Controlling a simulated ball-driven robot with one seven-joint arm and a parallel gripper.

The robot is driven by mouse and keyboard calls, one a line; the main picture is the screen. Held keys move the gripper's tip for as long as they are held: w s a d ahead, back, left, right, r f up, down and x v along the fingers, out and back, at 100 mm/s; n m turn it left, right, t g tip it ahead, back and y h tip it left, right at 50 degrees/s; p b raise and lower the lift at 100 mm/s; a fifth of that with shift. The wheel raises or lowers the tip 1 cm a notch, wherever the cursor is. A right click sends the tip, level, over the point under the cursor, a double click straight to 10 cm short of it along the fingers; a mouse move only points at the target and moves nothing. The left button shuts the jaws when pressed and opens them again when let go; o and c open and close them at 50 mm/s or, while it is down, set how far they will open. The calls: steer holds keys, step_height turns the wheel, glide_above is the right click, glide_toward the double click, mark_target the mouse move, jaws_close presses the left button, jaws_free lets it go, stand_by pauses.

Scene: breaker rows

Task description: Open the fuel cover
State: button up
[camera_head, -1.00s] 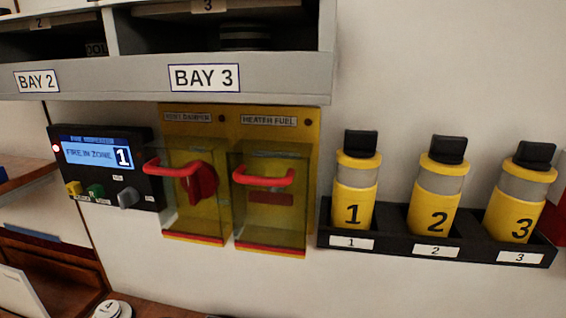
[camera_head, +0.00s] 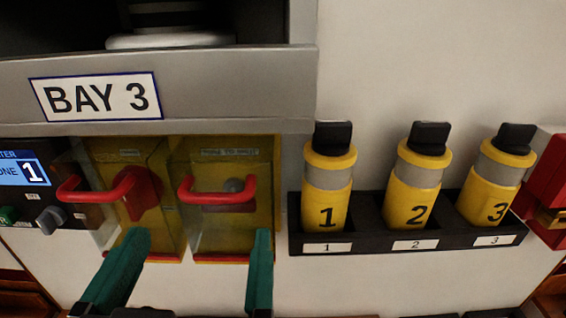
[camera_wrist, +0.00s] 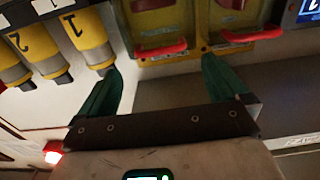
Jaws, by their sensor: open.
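The fuel cover (camera_head: 228,225) is a clear yellowish box on the wall panel, the right one of two, with a red bar handle (camera_head: 217,191) across its front. It looks shut, with a grey knob and a dark red part showing through it. My gripper (camera_head: 200,236) is open and empty, its two green fingers spread low in front of the panel. The fingertips are below the handle and appear apart from it. In the wrist view the fuel cover's handle (camera_wrist: 160,50) lies between the open fingers of my gripper (camera_wrist: 162,66), beyond their tips.
The damper cover (camera_head: 160,215), with its own red handle (camera_head: 97,188), is close on the left. A black rack with yellow numbered cylinders (camera_head: 327,205) stands close on the right. The grey BAY 3 shelf (camera_head: 200,90) juts out above. Bare wall (camera_head: 420,275) lies below the rack.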

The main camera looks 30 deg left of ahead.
mark_target(215, 203)
steer(key=p+x, duration=0.1)
steer(key=x, duration=0.6)
steer(key=shift+w+a+p, duration=0.2)
steer(key=shift+w+p, duration=0.1)
steer(key=shift+w, duration=0.05)
steer(key=c, duration=1.3)
steer(key=shift+f, duration=0.15)
steer(key=shift+d+f+b, duration=0.1)
steer(key=shift+b, duration=0.4)
